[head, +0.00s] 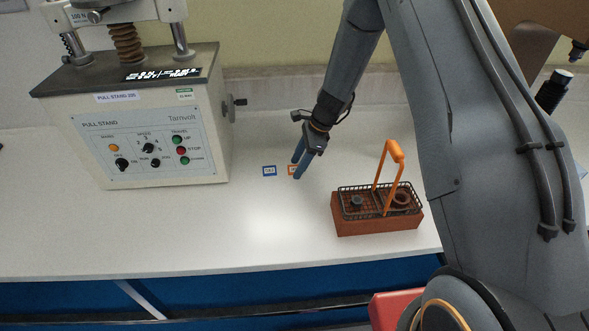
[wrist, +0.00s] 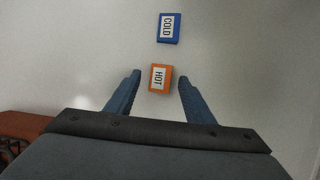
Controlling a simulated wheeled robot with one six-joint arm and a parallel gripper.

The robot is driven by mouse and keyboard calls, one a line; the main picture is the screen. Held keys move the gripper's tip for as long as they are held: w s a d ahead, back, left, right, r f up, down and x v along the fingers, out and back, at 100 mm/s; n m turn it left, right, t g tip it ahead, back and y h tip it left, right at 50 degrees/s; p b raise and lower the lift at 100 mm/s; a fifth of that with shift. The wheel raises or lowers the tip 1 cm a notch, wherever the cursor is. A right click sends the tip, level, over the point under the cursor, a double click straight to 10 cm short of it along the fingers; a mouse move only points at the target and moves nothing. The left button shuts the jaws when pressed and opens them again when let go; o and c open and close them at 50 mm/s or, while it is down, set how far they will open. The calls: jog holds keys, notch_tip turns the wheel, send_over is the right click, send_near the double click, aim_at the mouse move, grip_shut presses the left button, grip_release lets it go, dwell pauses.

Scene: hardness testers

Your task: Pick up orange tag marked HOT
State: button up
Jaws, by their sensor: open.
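The orange tag marked HOT (wrist: 160,78) lies flat on the white bench in the wrist view, between and slightly beyond my gripper's fingertips. In the head view the orange tag (head: 291,170) is partly hidden behind my fingers. My gripper (head: 298,168) points down at the bench with its fingers apart and empty. In the wrist view the gripper (wrist: 159,77) has one blue finger on each side of the tag, with a gap on both sides. I cannot tell the exact height of the fingertips above the bench.
A blue tag marked COLD (wrist: 169,27) lies just beyond the orange one; it also shows in the head view (head: 269,171). A brown caddy (head: 375,222) with an orange handle stands to the right. The pull stand (head: 150,135) is at left. Bench (head: 200,240) in front is clear.

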jog(key=c, duration=1.1)
jog(key=shift+r, duration=0.15)
